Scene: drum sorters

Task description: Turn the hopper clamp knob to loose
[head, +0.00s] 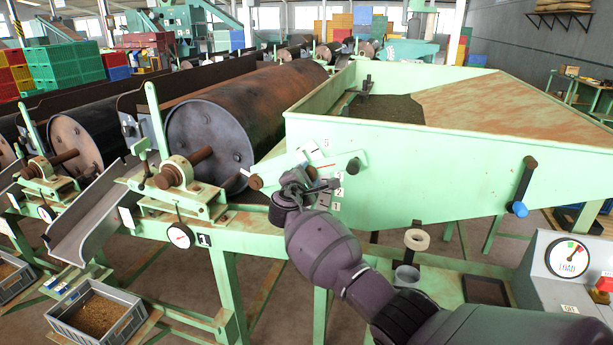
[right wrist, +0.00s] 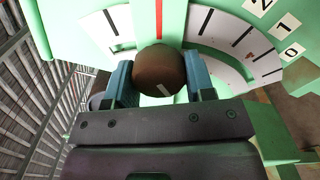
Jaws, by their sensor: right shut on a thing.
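My right gripper (head: 312,186) is at the front wall of the green hopper (head: 440,158), beside a numbered scale. In the right wrist view, its two blue-grey fingers are shut on a brown round knob (right wrist: 158,72), one on each side. The knob has a short white mark on its face, slanting at the lower right. A red line on a green part runs up from behind the knob, between white scale plates (right wrist: 222,35) with black ticks. In the head view, the gripper hides the held knob. My left gripper is not in view.
A blue-tipped lever (head: 519,208) hangs farther right. A control box (head: 568,258) with a LOAD dial stands at the front right. A large drum (head: 205,145) lies left of the hopper.

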